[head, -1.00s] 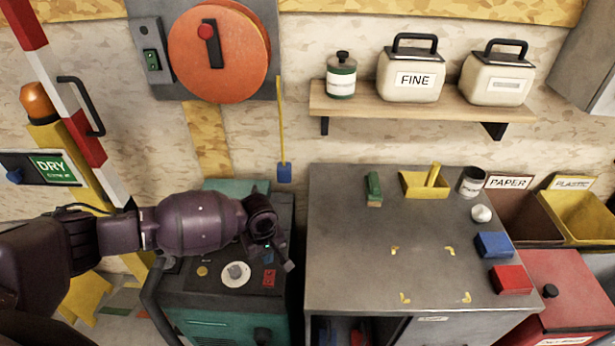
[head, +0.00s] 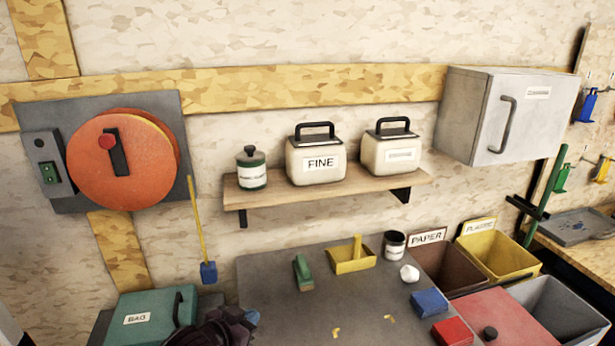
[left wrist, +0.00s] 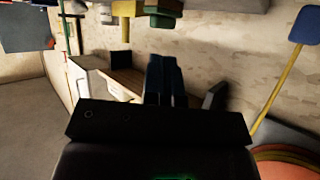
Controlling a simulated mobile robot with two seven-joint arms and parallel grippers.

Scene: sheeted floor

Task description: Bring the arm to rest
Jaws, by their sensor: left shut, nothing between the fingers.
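My left gripper (head: 248,318) shows at the bottom edge of the head view, in front of the gap between the teal machine and the grey bench. Only the dark wrist end of the arm is in the picture; the rest is cut off. In the left wrist view the two dark fingers (left wrist: 163,72) lie together with nothing between them. My right gripper is in neither view.
The grey bench (head: 285,290) carries a green block (head: 303,272), yellow tray (head: 354,262), blue block (head: 429,303) and red block (head: 453,331). Above are a shelf (head: 330,189) and wall cabinet (head: 478,118). A teal lidded box (head: 150,318) is at lower left.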

